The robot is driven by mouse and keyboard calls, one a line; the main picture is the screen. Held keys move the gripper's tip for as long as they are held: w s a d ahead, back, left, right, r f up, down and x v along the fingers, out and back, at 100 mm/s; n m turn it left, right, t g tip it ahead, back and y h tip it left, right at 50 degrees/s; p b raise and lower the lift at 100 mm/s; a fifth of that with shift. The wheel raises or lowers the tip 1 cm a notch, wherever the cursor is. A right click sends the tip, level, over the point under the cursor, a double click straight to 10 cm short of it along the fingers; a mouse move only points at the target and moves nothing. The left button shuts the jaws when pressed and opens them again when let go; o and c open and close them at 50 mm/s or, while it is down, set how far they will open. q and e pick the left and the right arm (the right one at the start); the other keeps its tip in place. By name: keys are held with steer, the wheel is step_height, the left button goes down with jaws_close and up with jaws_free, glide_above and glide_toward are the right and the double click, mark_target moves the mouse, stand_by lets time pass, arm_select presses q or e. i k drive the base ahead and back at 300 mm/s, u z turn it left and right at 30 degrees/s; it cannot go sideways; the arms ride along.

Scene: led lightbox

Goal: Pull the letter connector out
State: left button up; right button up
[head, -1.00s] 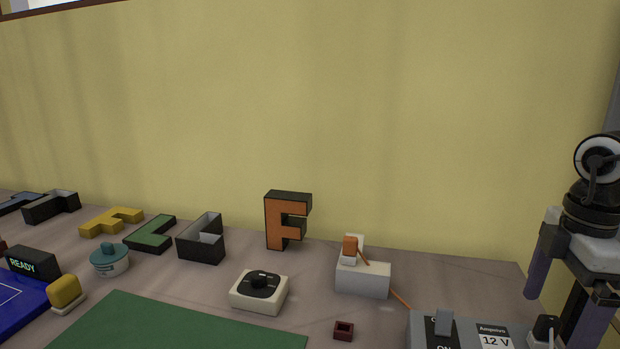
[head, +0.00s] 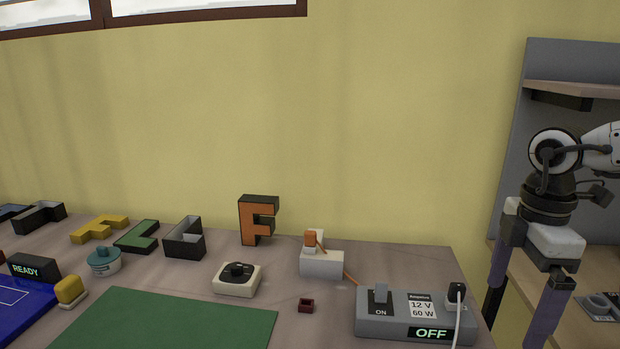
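In the head view an orange connector (head: 310,238) sits in a white block (head: 322,263) near the back right of the table. A thin orange cable runs from it down toward a grey power supply (head: 385,325). An orange-faced letter F with dark sides (head: 257,220) stands upright to the left of the block. My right gripper (head: 517,300) hangs at the right, past the table's right edge and well apart from the connector. Its two purple fingers are spread, with nothing between them. My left gripper is not in view.
The power supply display reads OFF. A white dial box (head: 238,279), a small dark red socket (head: 305,305) and a green mat (head: 165,325) lie in front. More letter shells, a teal pot (head: 103,261) and a yellow button (head: 69,289) are at left.

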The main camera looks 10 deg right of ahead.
mark_target(456, 295)
steer(key=k, duration=1.1)
